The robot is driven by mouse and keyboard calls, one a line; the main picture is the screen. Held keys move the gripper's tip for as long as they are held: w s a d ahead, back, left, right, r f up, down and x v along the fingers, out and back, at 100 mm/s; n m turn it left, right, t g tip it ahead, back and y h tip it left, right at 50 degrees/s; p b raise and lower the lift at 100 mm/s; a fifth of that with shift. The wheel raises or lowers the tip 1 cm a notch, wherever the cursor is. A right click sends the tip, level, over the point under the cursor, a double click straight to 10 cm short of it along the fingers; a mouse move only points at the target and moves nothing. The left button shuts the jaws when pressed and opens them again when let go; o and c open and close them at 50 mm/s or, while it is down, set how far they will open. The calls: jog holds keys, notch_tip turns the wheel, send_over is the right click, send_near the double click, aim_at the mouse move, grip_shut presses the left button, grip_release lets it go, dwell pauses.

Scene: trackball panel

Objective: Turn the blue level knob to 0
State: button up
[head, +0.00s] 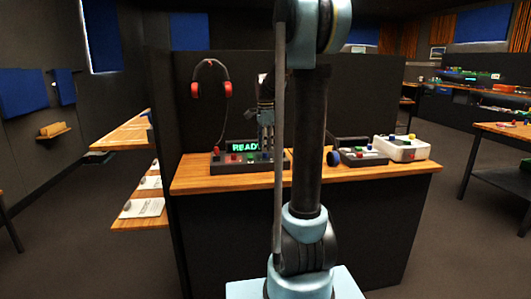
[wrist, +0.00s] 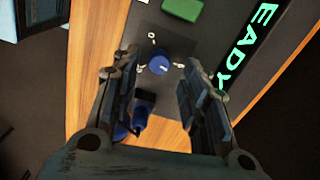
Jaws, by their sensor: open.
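The blue level knob (wrist: 160,65) is on the dark console panel (wrist: 225,45) in the wrist view, with small white marks around it, one like a 0 at its upper left. My gripper (wrist: 145,77) is open, its two fingers apart on either side of the knob in the picture; I cannot tell whether either touches it. In the head view my gripper (head: 266,122) is above the right part of the console (head: 228,167), and the knob is hard to make out there.
A lit green READY display (head: 245,146) stands behind the controls. Red headphones (head: 211,86) hang on the partition. A white box (head: 403,150) with colored buttons and a dark unit with a blue knob are at the right of the wooden table (head: 222,183). The table's front strip is clear.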

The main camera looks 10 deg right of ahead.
aim_at(265, 155)
jog(key=shift+f, duration=1.45)
jog(key=shift+d, duration=0.1)
grip_shut()
